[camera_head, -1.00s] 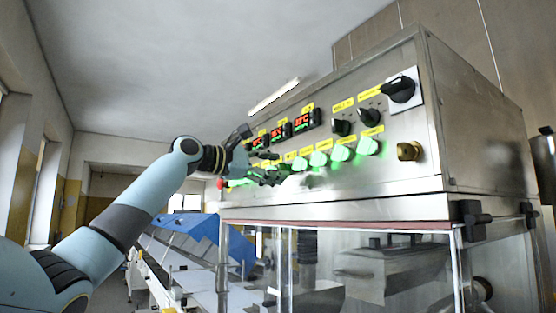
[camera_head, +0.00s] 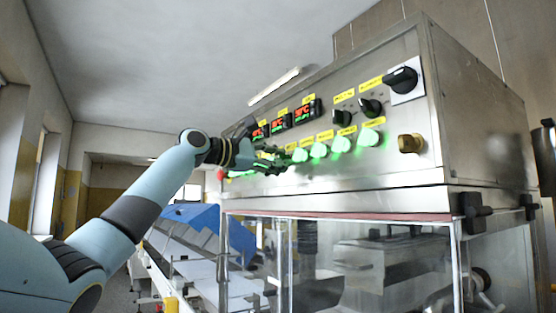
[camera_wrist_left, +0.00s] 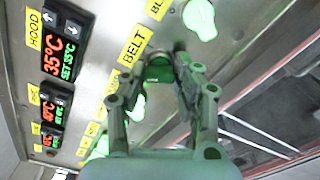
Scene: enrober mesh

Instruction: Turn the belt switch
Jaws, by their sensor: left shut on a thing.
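The belt switch (camera_wrist_left: 158,73) is a green-lit knob on the steel panel, beside the yellow BELT label (camera_wrist_left: 135,45) in the left wrist view. My left gripper (camera_wrist_left: 167,62) is shut on this knob, with its fingers on either side hiding most of it. In the head view my left gripper (camera_head: 268,160) is at the left part of the row of green-lit knobs, and the held knob cannot be made out there. My right gripper is not in view.
More green-lit knobs (camera_head: 340,146) continue to the right. Black rotary switches (camera_head: 370,107) and red displays (camera_head: 303,113) sit above. A brass knob (camera_head: 410,143) is at the panel's right. A glass-sided enclosure (camera_head: 340,265) lies below, and a blue-covered conveyor (camera_head: 195,218) stands behind.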

